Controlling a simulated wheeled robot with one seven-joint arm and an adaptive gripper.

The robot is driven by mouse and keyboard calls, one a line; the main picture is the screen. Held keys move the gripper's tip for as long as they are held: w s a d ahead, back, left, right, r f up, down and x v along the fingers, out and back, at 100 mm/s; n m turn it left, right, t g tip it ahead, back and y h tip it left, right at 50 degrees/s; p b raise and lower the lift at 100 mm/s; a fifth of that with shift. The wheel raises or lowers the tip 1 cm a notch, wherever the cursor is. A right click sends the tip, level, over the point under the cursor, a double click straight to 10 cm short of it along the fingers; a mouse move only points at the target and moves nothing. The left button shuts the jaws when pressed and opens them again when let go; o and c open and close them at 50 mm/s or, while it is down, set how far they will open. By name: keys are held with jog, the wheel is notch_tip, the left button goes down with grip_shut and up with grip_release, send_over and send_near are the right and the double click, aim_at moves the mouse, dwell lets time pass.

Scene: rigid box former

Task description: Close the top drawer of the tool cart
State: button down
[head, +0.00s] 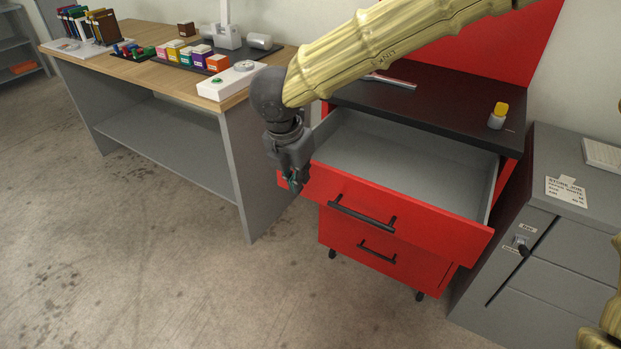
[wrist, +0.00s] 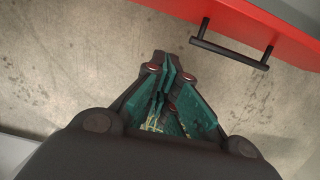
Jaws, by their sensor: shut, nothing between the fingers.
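The red tool cart has a black top (head: 440,105) and stands in the middle right of the head view. Its top drawer (head: 400,220) is pulled well out, and its grey inside looks empty. The drawer has a black bar handle (head: 361,213), which also shows at the upper right of the wrist view (wrist: 230,54). The lower drawer (head: 385,258) is shut. My gripper (head: 294,186) points down by the left end of the top drawer's front. Its fingers are shut and empty in the wrist view (wrist: 170,70), apart from the handle. Whether it touches the drawer front, I cannot tell.
A wooden-topped workbench (head: 150,75) with small coloured boxes stands to the left. A grey cabinet (head: 560,220) with a key in its lock stands close on the cart's right. A yellow-capped bottle (head: 498,116) stands on the cart top. The floor in front is clear.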

aim_at(317, 191)
jog(key=shift+w+d+f, duration=0.75)
jog(key=shift+w+f, duration=0.1)
jog(key=shift+f, duration=0.65)
jog(key=shift+w+d+f, duration=0.7)
jog(key=shift+w+f, duration=0.1)
jog(key=shift+f, duration=0.65)
jog(key=shift+w+d+f, duration=0.75)
jog(key=shift+w+f, duration=0.1)
jog(key=shift+f, duration=0.65)
